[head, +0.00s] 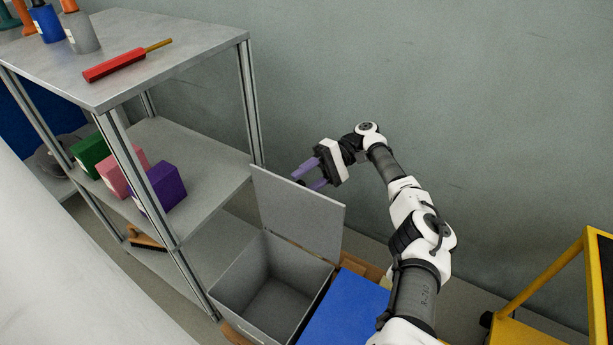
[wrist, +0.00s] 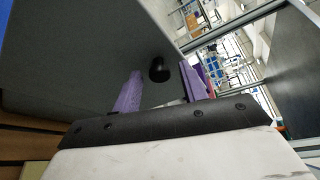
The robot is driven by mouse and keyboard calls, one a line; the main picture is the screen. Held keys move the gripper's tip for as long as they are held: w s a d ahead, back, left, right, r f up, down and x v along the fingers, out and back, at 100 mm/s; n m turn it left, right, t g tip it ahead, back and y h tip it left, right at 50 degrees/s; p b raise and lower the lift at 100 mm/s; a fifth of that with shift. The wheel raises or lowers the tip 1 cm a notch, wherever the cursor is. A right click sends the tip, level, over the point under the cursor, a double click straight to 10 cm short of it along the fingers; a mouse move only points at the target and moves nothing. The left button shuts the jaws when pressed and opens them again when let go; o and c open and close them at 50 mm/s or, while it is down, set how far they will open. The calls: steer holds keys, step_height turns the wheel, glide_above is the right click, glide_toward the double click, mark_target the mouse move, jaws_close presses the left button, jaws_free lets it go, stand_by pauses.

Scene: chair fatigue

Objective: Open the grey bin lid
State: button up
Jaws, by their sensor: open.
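The grey bin (head: 272,290) stands on the floor beside the shelf, and its inside looks empty. Its grey lid (head: 298,215) is raised and stands roughly upright at the bin's back edge. My gripper (head: 307,179) is behind the lid's upper edge, with its purple fingers apart. In the wrist view, the lid's outer face (wrist: 90,50) fills the left side. A black knob (wrist: 158,70) on it shows between the fingers' directions, just beyond my open gripper (wrist: 160,85). I cannot tell whether a finger touches the lid.
A grey metal shelf (head: 185,65) with bottles, a red-handled tool and coloured boxes stands left of the bin. A blue lid (head: 345,310) lies right of the bin. A yellow frame (head: 545,270) stands at far right. The wall is close behind my arm.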

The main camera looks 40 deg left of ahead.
steer(key=o, duration=0.7)
step_height(320, 180, up, 7)
steer(key=shift+w+f+p, duration=0.1)
steer(key=shift+w+p, duration=0.05)
steer(key=shift+p, duration=0.5)
steer(key=shift+c, duration=0.2)
step_height(320, 180, up, 13)
steer(key=shift+r+p, duration=0.1)
steer(key=shift+p, duration=0.75)
steer(key=c, duration=0.7)
